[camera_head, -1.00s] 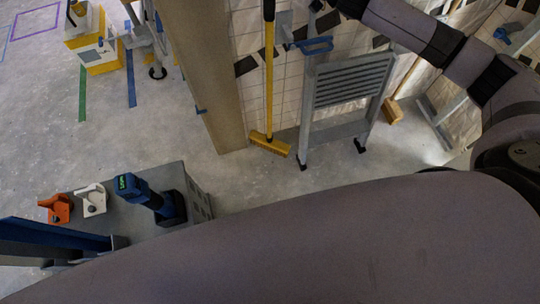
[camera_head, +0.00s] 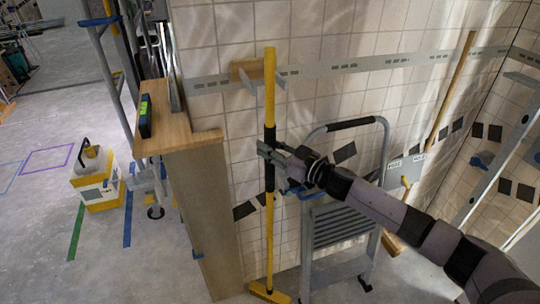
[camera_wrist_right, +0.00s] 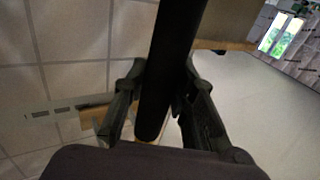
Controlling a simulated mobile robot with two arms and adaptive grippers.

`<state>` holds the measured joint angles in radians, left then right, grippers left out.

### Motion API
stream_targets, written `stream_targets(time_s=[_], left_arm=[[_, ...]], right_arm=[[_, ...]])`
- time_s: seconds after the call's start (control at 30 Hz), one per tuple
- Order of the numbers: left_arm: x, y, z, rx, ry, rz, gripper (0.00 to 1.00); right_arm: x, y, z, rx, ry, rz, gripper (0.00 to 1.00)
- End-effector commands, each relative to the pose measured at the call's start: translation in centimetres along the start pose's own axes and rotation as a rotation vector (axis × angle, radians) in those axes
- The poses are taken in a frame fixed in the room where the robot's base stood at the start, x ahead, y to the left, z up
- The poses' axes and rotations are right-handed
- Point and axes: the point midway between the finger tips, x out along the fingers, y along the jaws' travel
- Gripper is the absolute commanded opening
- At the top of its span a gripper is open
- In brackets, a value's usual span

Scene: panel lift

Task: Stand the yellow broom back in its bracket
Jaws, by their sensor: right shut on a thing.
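The yellow broom (camera_head: 269,215) stands upright along the tiled wall, its brush head (camera_head: 268,293) low at the floor. My right gripper (camera_head: 265,150) is shut on the black grip section of its handle. In the right wrist view the black grip (camera_wrist_right: 168,70) runs between the fingers (camera_wrist_right: 158,108). The bracket (camera_head: 246,70), a wooden block with two grey prongs, is on the wall rail above the gripper. The yellow handle passes between the prongs in the picture; I cannot tell whether it is seated. My left gripper is not in view.
A grey step ladder (camera_head: 342,225) stands just right of the broom. A wooden-topped partition (camera_head: 180,130) is close on the left, with a dark device (camera_head: 145,116) on it. Another broom (camera_head: 450,85) leans farther right. Floor at the left has open room.

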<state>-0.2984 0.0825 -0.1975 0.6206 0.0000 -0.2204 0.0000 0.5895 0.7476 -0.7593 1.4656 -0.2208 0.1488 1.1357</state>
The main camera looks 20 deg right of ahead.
Motion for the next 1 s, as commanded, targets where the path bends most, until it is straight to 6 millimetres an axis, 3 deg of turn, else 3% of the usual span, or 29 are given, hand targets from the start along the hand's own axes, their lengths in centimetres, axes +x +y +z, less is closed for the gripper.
stream_targets(time_s=[0.13,0.53,0.57,0.83,1.0], left_arm=[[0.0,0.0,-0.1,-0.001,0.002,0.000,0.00],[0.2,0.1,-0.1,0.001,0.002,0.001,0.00],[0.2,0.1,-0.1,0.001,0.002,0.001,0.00],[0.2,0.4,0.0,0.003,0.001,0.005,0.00],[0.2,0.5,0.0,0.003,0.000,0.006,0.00]], right_arm=[[0.0,0.0,2.0,0.002,0.002,0.001,0.00],[0.0,0.0,2.6,-0.001,0.003,-0.001,0.00],[0.0,0.0,2.7,-0.001,-0.001,0.000,0.27],[0.0,0.0,2.7,-0.001,-0.001,0.000,0.45],[0.0,0.0,2.7,-0.001,-0.001,0.000,0.45]])
